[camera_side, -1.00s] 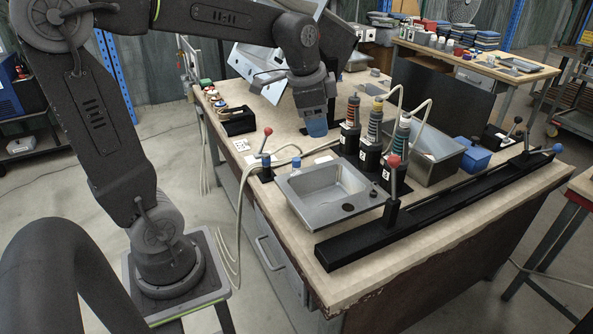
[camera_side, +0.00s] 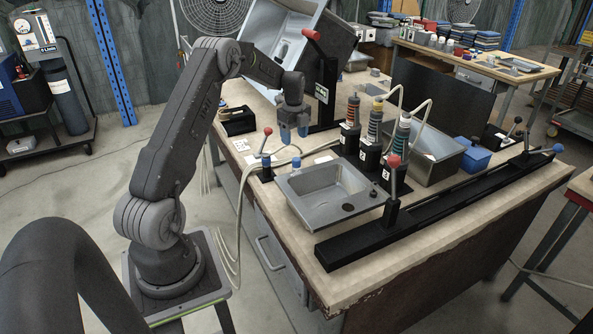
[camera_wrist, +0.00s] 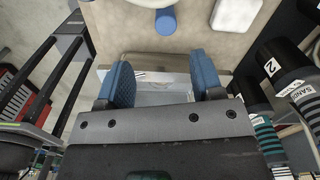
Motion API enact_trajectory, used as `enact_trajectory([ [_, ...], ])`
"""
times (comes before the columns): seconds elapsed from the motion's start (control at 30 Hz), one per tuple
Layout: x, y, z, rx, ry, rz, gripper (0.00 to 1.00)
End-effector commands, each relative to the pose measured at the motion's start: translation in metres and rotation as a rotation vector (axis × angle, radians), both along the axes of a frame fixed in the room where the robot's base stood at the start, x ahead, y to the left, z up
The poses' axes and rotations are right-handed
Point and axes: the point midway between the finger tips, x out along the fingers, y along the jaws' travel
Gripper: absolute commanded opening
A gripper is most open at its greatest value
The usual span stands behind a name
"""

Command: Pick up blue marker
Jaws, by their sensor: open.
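A short blue cylinder, which looks like the blue marker (camera_side: 296,163), stands on the bench at the back-left corner of the small sink. In the wrist view the blue cylinder (camera_wrist: 166,21) is near the top edge, beyond the fingertips and roughly midway between them. My gripper (camera_side: 293,136) hangs above the bench, over and behind the cylinder, and does not touch it. In the wrist view my gripper (camera_wrist: 164,78) shows two blue fingers spread apart. It is open and holds nothing.
A small metal sink (camera_side: 298,188) sits at the front. Several numbered black holders (camera_side: 370,158) with ringed posts stand to the right. A red-knobbed lever (camera_side: 265,146) is at the left and a white block (camera_side: 323,159) is nearby. A tilted large sink (camera_side: 268,28) stands behind.

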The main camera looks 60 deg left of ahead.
Motion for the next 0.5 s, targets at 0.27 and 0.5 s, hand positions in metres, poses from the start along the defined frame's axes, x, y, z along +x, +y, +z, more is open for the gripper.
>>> enact_trajectory([
  [0.27,0.000,-0.001,-0.053,-0.001,0.002,0.001,0.61],
  [0.5,0.001,-0.001,-0.070,0.000,0.001,0.002,0.61],
])
